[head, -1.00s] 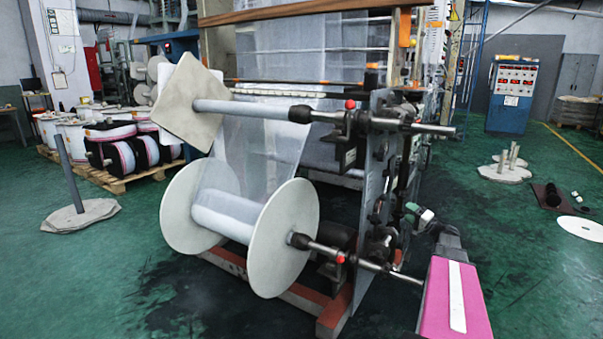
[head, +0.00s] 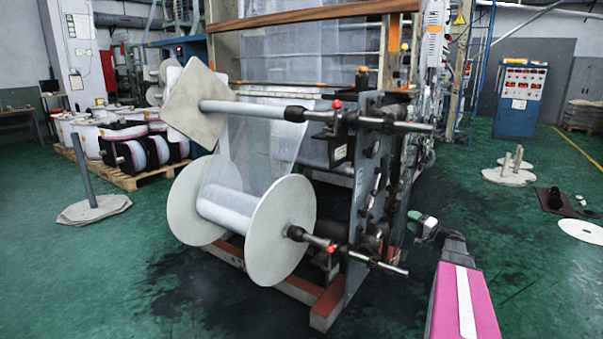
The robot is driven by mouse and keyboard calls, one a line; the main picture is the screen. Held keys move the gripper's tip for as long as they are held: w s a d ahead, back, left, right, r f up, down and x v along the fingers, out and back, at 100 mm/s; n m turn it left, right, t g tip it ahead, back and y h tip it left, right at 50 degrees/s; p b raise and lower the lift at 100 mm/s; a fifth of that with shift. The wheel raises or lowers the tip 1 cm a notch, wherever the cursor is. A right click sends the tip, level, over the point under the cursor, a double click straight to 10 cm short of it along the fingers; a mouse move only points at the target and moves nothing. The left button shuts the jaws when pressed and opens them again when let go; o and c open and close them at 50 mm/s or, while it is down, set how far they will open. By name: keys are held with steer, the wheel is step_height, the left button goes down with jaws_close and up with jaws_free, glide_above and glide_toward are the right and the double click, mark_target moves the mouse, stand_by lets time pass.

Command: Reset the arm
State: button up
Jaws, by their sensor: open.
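My arm reaches in from the bottom right, with a pink link (head: 465,305) that has a white stripe. Beyond it is a dark wrist joint. My gripper (head: 420,222) is a small grey-green end just right of the film tower's lower shaft and side plate in the picture. It is open, and I see nothing held in it. Its fingers are too small to make out clearly.
The film tower (head: 362,215) stands ahead, with a white-flanged reel (head: 282,230) on its lower shaft (head: 385,262) and a square plate (head: 205,105) on its upper one. A post on a base (head: 95,210) stands left. Green floor (head: 540,260) is open at right.

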steer(key=s+a+f+n+g+h, duration=0.1)
steer(key=s+a+f+g, duration=0.2)
steer(key=a, duration=0.4)
steer(key=s+a+f+n+g, duration=0.2)
steer(key=s+a+f+g, duration=0.15)
steer(key=a, duration=0.35)
steer(key=s+a+f+n+g+h, duration=0.1)
steer(key=s+a+f+g, duration=0.2)
steer(key=a, duration=0.3)
steer(key=s+a+f+n+g+h, duration=0.1)
steer(key=s+a+f+g+h, duration=0.1)
steer(key=s+h, duration=0.3)
steer(key=s+a+f+n+g+h, duration=0.1)
steer(key=s+a+f+g+h, duration=0.1)
steer(key=s, duration=0.9)
steer(key=shift+s+a+n+g+h, duration=0.25)
steer(key=shift+a+n+g+h, duration=0.25)
steer(key=shift+a+h, duration=0.95)
steer(key=shift+f, duration=0.1)
